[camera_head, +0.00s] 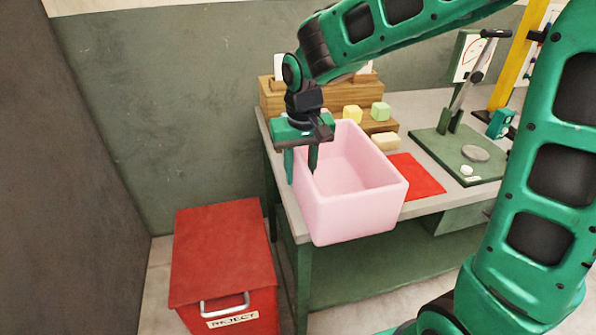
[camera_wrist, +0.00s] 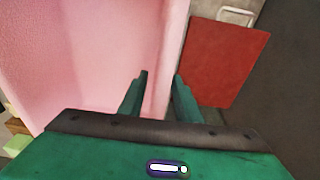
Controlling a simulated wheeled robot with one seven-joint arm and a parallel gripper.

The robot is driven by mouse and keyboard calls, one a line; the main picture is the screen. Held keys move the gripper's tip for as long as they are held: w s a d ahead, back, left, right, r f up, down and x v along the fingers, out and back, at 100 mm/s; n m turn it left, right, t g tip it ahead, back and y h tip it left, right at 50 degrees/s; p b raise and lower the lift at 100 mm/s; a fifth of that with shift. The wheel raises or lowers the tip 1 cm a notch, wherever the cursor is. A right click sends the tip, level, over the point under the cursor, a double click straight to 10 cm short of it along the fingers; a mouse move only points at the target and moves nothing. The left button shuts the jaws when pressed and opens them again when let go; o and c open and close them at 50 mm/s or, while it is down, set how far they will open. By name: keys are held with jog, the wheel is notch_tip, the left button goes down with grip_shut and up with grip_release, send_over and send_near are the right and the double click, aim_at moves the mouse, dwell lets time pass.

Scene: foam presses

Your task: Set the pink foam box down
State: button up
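The pink foam box (camera_head: 352,212) is a large open-topped box at the table's left front corner, overlapping the table's edge in the head view. My gripper (camera_head: 301,168) is at its left wall, with one finger outside and one inside. In the wrist view my fingers (camera_wrist: 161,80) straddle the rim of the pink box (camera_wrist: 85,60) and look closed on it. I cannot tell whether the box's underside touches the table.
The grey table (camera_head: 425,207) bears a red mat (camera_head: 418,178) right of the box, foam blocks (camera_head: 381,112) on a wooden stand behind, and a green lever press (camera_head: 462,155) at the right. A red reject bin (camera_head: 220,245) stands on the floor at left.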

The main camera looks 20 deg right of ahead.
jog(key=shift+o, duration=0.4)
jog(key=r, duration=0.4)
jog(key=s+r, duration=0.1)
jog(key=r, duration=0.6)
jog(key=shift+s+r, duration=0.2)
jog(key=shift+r, duration=0.15)
jog(key=f, duration=1)
jog(key=w+f, duration=0.1)
jog(key=f, duration=0.4)
jog(key=shift+f, duration=0.4)
grip_shut()
